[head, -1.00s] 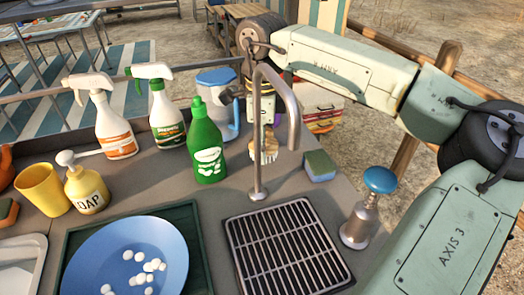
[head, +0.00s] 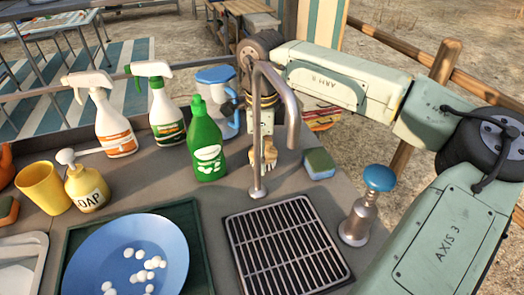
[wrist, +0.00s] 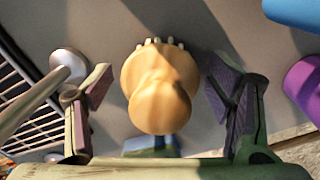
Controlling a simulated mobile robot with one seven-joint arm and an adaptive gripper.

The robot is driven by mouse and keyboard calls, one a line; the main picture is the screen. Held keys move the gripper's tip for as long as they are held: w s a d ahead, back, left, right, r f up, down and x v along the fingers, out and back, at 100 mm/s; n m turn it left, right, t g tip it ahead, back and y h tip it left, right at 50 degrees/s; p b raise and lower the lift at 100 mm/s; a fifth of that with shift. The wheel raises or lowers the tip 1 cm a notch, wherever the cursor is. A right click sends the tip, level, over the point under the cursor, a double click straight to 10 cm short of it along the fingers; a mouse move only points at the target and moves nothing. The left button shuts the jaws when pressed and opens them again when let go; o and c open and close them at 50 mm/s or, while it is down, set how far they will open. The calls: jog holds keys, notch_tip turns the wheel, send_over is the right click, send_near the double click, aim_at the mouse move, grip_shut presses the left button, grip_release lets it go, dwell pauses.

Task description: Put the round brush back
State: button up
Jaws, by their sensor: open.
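The round brush (wrist: 160,88) has a pale wooden knob and light bristles that show at its top edge in the wrist view. It stands on the grey counter between the two open fingers of my gripper (wrist: 163,103), with a visible gap on each side. In the head view the brush (head: 268,158) is behind the tap, partly hidden by the tap's upright pipe. My gripper (head: 263,132) is above it there, pointing down and largely hidden by the tap.
The tap (head: 257,150) stands close in front of my gripper. A green bottle (head: 206,150) is to the left, a sponge (head: 319,164) to the right. A drain grate (head: 285,245) and a blue-topped dispenser (head: 360,215) are nearer. A blue jug (head: 218,95) stands behind.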

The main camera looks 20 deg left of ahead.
notch_tip(320, 180, up, 12)
jog(key=shift+r+b, duration=0.15)
jog(key=shift+b, duration=0.8)
